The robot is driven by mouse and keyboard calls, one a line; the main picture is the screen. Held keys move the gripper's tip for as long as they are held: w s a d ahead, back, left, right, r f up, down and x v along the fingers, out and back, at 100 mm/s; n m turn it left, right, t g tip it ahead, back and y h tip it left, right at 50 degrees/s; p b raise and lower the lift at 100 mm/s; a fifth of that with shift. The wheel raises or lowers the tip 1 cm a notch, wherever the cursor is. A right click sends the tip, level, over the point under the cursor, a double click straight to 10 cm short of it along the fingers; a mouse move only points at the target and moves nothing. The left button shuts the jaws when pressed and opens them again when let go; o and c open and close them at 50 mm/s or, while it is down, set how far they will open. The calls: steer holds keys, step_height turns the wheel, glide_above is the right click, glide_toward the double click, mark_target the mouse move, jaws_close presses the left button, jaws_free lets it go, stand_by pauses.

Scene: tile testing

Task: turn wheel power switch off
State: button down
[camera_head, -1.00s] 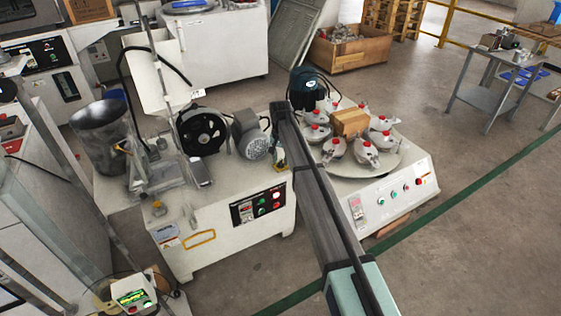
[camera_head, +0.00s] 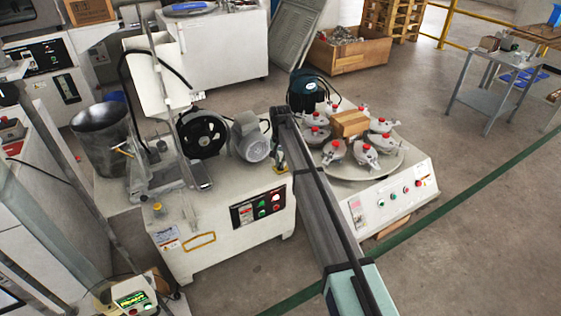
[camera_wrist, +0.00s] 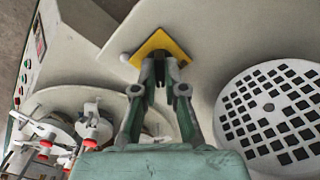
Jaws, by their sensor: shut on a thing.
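In the wrist view, my gripper (camera_wrist: 164,72) reaches down to a yellow square plate (camera_wrist: 158,42) on the pale machine top. Its fingers are close together over the plate, shut on a small part there, which I take to be the wheel power switch; the fingers hide most of it. In the head view, my gripper (camera_head: 279,160) is at the right end of the pale machine (camera_head: 225,240), just right of the grey motor (camera_head: 250,143). The arm hides part of it. The black wheel (camera_head: 203,135) is left of the motor.
A perforated round cover (camera_wrist: 270,110) is close on the right in the wrist view. A turntable (camera_head: 365,172) with several red-topped clamps stands right of my arm. A button panel (camera_head: 258,207) is on the machine front. Open floor (camera_head: 470,220) lies to the right.

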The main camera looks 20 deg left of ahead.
steer(key=n+p, duration=0.1)
steer(key=p, duration=0.1)
steer(key=n+p, duration=0.2)
steer(key=shift+r, duration=0.25)
steer(key=n+p, duration=0.4)
steer(key=n, duration=0.1)
steer(key=n+p, duration=0.3)
steer(key=n, duration=0.1)
steer(key=shift+f+n, duration=0.1)
steer(key=shift+n, duration=0.2)
steer(key=n+p, duration=0.2)
steer(key=n, duration=0.2)
steer(key=shift+f+n+p, duration=0.15)
steer(key=shift+n+p, duration=0.15)
steer(key=shift+n, duration=0.1)
steer(key=c, duration=1.2)
jaws_free()
steer(key=shift+c, duration=0.2)
